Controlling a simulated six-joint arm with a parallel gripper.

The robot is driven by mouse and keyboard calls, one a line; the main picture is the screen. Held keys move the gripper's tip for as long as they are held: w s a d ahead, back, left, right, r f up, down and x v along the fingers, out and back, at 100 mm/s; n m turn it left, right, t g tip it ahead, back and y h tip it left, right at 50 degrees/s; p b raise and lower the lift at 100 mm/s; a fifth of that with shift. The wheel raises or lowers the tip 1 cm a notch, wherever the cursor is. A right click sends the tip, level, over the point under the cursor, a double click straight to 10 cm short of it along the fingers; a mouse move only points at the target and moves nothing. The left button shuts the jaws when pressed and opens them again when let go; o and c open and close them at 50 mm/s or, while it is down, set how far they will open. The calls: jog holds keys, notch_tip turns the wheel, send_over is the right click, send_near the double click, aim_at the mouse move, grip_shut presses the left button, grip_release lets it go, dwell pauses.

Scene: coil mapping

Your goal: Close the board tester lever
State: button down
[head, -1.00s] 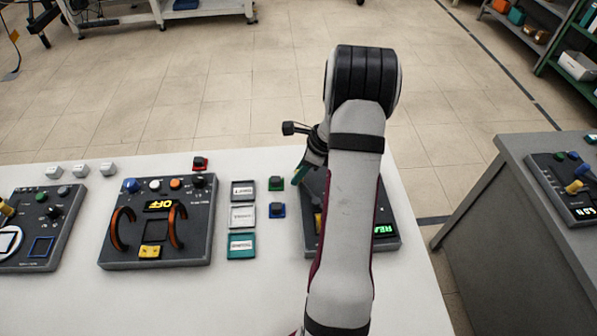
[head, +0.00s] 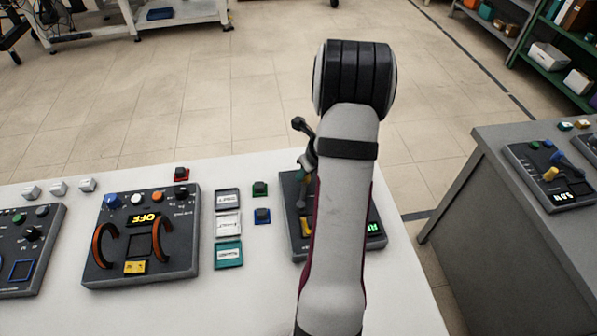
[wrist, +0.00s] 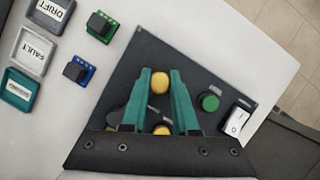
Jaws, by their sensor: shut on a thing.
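The dark tester panel (head: 290,188) stands at the right end of the white table, partly hidden by my arm, with part of a lit green display showing. In the wrist view the panel (wrist: 200,68) lies under my gripper. My gripper (wrist: 161,92) has two teal fingers, closed on a yellow knob (wrist: 160,82), which appears to be the lever's end. The lever's shaft is hidden. A second yellow part (wrist: 162,130) shows further back between the fingers. In the head view the fingers are mostly hidden behind my arm.
A green button (wrist: 209,102) and a white-faced part (wrist: 237,122) sit right of the fingers. Green (head: 260,188) and blue (head: 262,215) small blocks and labelled trays (head: 228,224) lie left of the panel. Another panel with orange handles (head: 175,270) stands further left. A grey bench (head: 470,215) is at right.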

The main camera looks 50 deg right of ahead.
jog(key=shift+s+d+m+h, duration=0.2)
jog(key=shift+s+m, duration=0.2)
jog(key=shift+m, duration=0.15)
jog(key=shift+s+d+m+h, duration=0.1)
jog(key=shift+s+m+h, duration=0.1)
jog(key=shift+s+m, duration=0.25)
jog(key=c, duration=0.7)
grip_release()
jog(key=v, duration=1.5)
jog(key=shift+w+a+r, duration=0.1)
jog(key=shift+a+r, duration=0.05)
jog(key=shift+r, duration=0.3)
